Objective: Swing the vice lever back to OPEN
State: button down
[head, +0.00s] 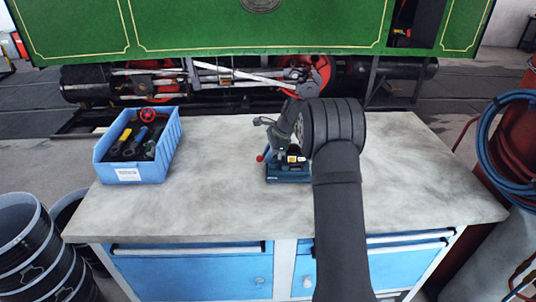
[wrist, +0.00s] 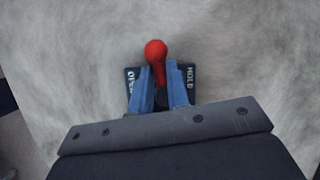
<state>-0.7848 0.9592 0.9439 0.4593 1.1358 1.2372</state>
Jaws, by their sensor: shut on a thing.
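The vice (head: 288,172) is a small dark blue unit standing on the workbench, partly hidden behind my arm in the head view. Its lever ends in a red knob (head: 260,158), which also shows in the wrist view (wrist: 155,50). In the wrist view, a dark plate reads OPEN on the left (wrist: 131,80) and HOLD on the right (wrist: 189,77). My gripper (wrist: 160,88) has its two blue fingers on either side of the lever, shut on it just below the knob. The lever lies between the two labels. The vice jaws cannot be made out.
A blue bin (head: 137,172) with tools and a red wheel stands at the bench's left. The grey workbench top (head: 220,190) is clear around the vice. A green steam tram (head: 200,25) stands behind. Black tubs are at lower left, and blue hose and a red cylinder at right.

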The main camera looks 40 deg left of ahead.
jog(key=c, duration=1.4)
grip_release()
jog(key=v, duration=1.7)
jog(key=shift+d+r, duration=0.15)
jog(key=shift+d, duration=0.05)
